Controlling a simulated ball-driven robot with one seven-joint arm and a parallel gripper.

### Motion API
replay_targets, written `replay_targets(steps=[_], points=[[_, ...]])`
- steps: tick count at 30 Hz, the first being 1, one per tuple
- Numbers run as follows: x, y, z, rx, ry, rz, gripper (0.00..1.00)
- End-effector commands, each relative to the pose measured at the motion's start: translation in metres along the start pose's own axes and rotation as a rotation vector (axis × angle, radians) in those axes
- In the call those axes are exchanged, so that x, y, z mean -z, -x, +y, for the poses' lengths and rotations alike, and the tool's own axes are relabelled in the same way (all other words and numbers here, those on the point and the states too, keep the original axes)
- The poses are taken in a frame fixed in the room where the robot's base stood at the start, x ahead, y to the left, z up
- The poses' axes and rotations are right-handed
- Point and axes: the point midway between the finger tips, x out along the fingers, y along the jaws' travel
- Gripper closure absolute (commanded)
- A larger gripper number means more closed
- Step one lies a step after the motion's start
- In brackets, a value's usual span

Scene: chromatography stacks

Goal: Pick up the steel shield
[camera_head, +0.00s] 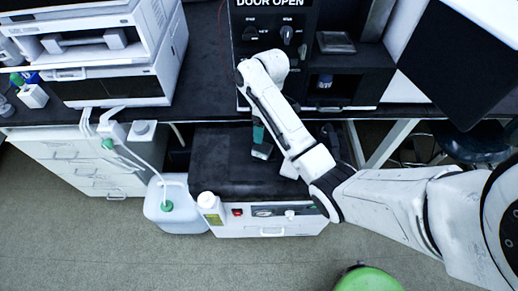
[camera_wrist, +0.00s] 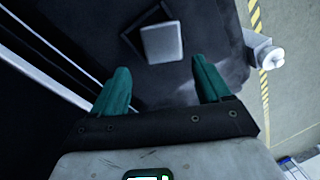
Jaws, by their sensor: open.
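A small pale grey square piece (camera_wrist: 162,42), which looks like the steel shield, lies on a dark surface in the wrist view. A darker edge shows along its left side. My gripper (camera_wrist: 162,86) has two green fingers spread apart with nothing between them. The piece is beyond the fingertips, apart from them, about midway across the gap. In the head view, a green part of my gripper (camera_head: 258,133) shows left of my forearm, over the black-topped unit (camera_head: 210,165). A pale patch just below it may be the same piece; my arm hides part of that area.
A translucent canister (camera_head: 174,205) with a tube stands further left. The black bench (camera_head: 212,50) with instruments overhangs behind. Open floor (camera_head: 130,255) lies in front.

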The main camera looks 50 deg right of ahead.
Motion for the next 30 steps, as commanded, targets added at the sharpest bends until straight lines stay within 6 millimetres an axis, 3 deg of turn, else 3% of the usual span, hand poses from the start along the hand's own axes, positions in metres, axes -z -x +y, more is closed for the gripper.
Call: replay_targets(steps=[16, 25, 30], points=[[0.006, -0.065, -0.004, 0.001, -0.001, -0.001, 0.23], [0.006, -0.069, -0.005, 0.0, 0.0, 0.0, 0.23], [0.006, -0.069, -0.005, 0.0, 0.0, 0.0, 0.4]])
